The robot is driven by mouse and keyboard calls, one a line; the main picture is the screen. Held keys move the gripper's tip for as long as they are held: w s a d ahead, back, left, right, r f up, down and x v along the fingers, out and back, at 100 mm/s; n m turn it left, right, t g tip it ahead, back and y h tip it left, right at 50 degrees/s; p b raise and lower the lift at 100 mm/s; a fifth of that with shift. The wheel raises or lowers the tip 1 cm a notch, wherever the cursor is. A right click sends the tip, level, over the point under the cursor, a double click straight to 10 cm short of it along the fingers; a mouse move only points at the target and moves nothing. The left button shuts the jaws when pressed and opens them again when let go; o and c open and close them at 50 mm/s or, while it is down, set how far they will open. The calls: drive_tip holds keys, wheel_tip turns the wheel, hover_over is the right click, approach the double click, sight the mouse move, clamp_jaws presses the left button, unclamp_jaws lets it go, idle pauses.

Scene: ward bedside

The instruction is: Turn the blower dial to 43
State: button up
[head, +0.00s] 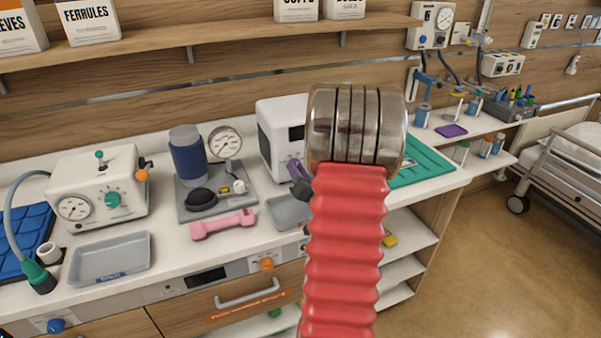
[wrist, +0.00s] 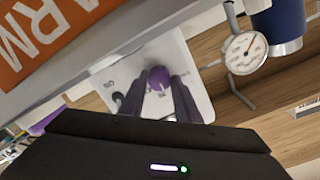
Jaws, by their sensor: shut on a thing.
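The blower looks to be the white box (head: 278,118) at the middle of the counter, its front partly hidden behind a red ribbed column. Its purple dial (head: 295,170) shows only in part there. In the wrist view the purple dial (wrist: 160,79) sits on the white front panel (wrist: 191,62). My gripper (wrist: 157,92) is shut on the dial, with one dark finger on each side. In the head view my dark gripper (head: 301,188) shows only as a small piece beside the column. The dial's scale and its setting cannot be read.
A pink dumbbell (head: 223,225), a grey tray (head: 290,212) and a stand with a round gauge (head: 225,142) are close by on the left. A white machine with a green knob (head: 112,199) stands farther left. A green mat (head: 425,163) lies to the right.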

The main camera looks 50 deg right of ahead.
drive_tip(key=shift+s+d+r+m, duration=0.15)
drive_tip(key=shift+d+r+m, duration=0.1)
drive_tip(key=shift+m, duration=0.65)
drive_tip(key=shift+f, duration=0.1)
drive_tip(key=o, duration=1)
drive_tip(key=shift+o, duration=0.2)
drive_tip(key=shift+a+f, duration=0.1)
drive_tip(key=shift+a, duration=0.1)
